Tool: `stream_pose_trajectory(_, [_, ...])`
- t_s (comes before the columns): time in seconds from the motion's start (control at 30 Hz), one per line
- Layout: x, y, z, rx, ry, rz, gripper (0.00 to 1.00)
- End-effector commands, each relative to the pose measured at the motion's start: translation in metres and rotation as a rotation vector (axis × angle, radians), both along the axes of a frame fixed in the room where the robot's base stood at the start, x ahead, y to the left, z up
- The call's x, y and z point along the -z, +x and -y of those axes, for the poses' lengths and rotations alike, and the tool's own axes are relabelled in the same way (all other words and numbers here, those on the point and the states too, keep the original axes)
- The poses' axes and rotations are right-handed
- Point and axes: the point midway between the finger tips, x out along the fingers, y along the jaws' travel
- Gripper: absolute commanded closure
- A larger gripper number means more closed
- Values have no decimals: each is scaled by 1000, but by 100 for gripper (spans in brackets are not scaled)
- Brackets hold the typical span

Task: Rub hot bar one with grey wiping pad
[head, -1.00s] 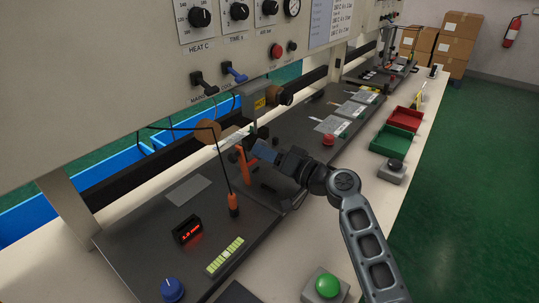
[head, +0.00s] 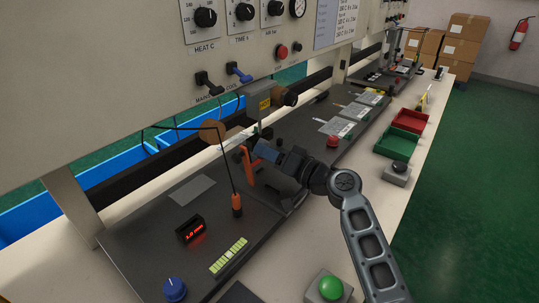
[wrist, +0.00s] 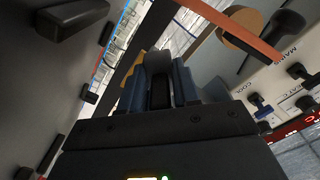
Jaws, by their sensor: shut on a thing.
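My gripper (head: 266,151) is shut, its blue fingers below and in front of the first press head (head: 252,96), which carries a yellow label. In the wrist view the fingers (wrist: 160,88) close on a small grey and dark thing, which looks like the grey wiping pad (wrist: 156,62). In the head view the pad is too small and hidden to make out. Hot bar one appears to belong to this press head; its lower edge is hidden, and I cannot tell whether the pad touches it.
An orange upright (head: 248,167) stands just left of my gripper, and a thin cable rises from an orange-based post (head: 237,205). A red display (head: 190,229), blue knob (head: 175,289) and green button (head: 330,287) are nearer. Green (head: 398,144) and red (head: 410,119) trays lie right.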

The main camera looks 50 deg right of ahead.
Motion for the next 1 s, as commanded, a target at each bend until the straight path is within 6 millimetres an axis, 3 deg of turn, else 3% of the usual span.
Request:
stream_pose_trajectory(0.77, [0, 12, 0, 1, 0, -1, 93])
stream_pose_trajectory(1.0, [2, 12, 14, 1, -2, 1, 93])
